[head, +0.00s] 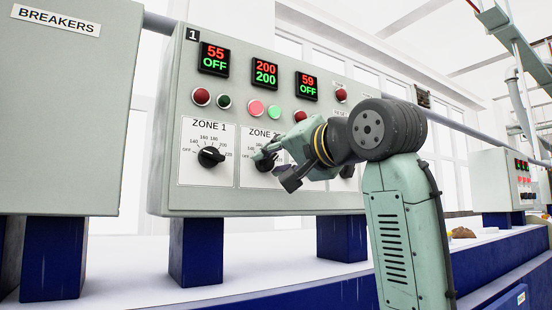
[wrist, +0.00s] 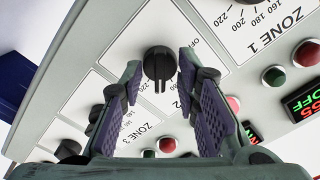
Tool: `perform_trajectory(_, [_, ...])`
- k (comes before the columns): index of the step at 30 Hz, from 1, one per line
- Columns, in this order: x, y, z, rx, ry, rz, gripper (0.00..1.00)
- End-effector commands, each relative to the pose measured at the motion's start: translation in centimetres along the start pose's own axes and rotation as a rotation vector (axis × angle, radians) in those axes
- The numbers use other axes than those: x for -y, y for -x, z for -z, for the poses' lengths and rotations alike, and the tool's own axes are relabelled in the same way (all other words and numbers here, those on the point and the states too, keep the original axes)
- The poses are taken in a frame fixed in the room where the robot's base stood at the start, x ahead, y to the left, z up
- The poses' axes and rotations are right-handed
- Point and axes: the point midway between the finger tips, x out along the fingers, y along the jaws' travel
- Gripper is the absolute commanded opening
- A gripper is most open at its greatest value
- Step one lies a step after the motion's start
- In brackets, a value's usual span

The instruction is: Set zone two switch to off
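The zone two switch is a round black knob (head: 265,166) on the ZONE 2 plate of the grey control panel (head: 172,200). In the head view my gripper (head: 272,168) is at this knob and partly hides it and its dial. In the wrist view the knob (wrist: 159,62) stands between the two spread fingers, with a visible gap on each side. Its ridge points down the picture, away from the OFF mark at upper right. The zone two display (head: 265,74) reads 200 over 200. My gripper is open and holds nothing.
The zone one knob (head: 210,157) is close to the left, and its display (head: 214,59) shows 55 OFF. A pink-lit button (head: 256,108) and a green-lit button (head: 274,112) sit above zone two. The zone three knob is mostly hidden by my arm. A breakers cabinet (head: 65,120) stands at left.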

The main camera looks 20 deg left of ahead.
Motion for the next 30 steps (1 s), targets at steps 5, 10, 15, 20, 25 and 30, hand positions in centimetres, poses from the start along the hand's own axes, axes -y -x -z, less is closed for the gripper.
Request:
perform_trajectory(5, [0.00,0.02,0.00,0.000,0.000,0.000,0.21])
perform_trajectory(10, [0.00,0.04,0.00,0.000,0.000,0.000,0.10])
perform_trajectory(15, [0.01,0.04,0.00,0.000,0.000,0.000,0.00])
perform_trajectory(20, [0.00,0.05,0.00,0.000,0.000,-0.001,0.00])
perform_trajectory(25, [0.00,0.05,0.00,0.000,0.001,-0.001,0.00])
perform_trajectory(30, [-0.01,0.05,0.00,0.000,0.022,-0.001,0.00])
